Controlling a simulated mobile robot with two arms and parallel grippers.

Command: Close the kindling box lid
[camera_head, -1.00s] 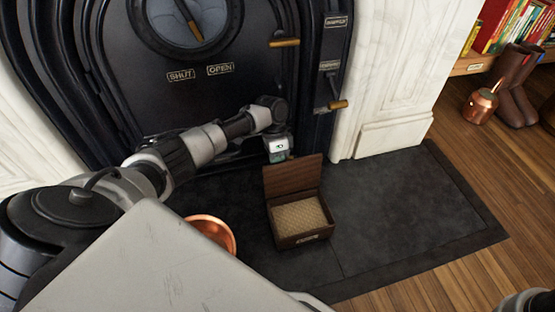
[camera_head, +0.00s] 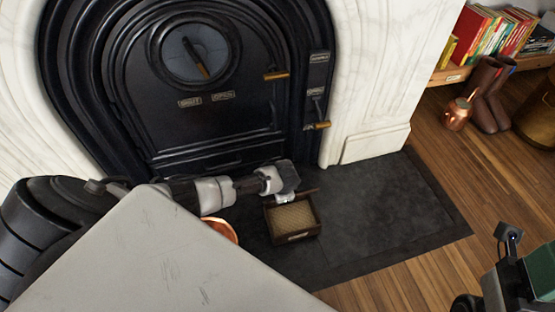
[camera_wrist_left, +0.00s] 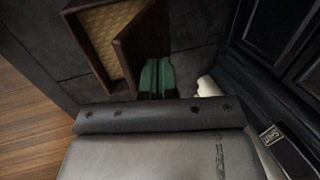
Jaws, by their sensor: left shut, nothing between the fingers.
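The kindling box (camera_head: 292,237) is a small dark wooden box on the hearth, with a tan woven-looking interior facing up. Its brown lid (camera_head: 307,191) is raised at the back and shows as a thin, nearly edge-on strip, partly hidden by my left gripper. My left gripper (camera_head: 285,198) is shut and empty at the back of the box. In the left wrist view its green fingertips (camera_wrist_left: 157,76) are together at the brown lid (camera_wrist_left: 146,38); whether they touch it is unclear. My right gripper (camera_head: 538,272) is at the lower right, partly cut off, its jaws unclear.
The black stove front (camera_head: 210,110) stands close behind the box, with a marble surround (camera_head: 385,90) to the right. A copper bowl (camera_head: 222,229) lies left of the box, partly hidden by my body. The dark hearth (camera_head: 390,215) is clear to the right.

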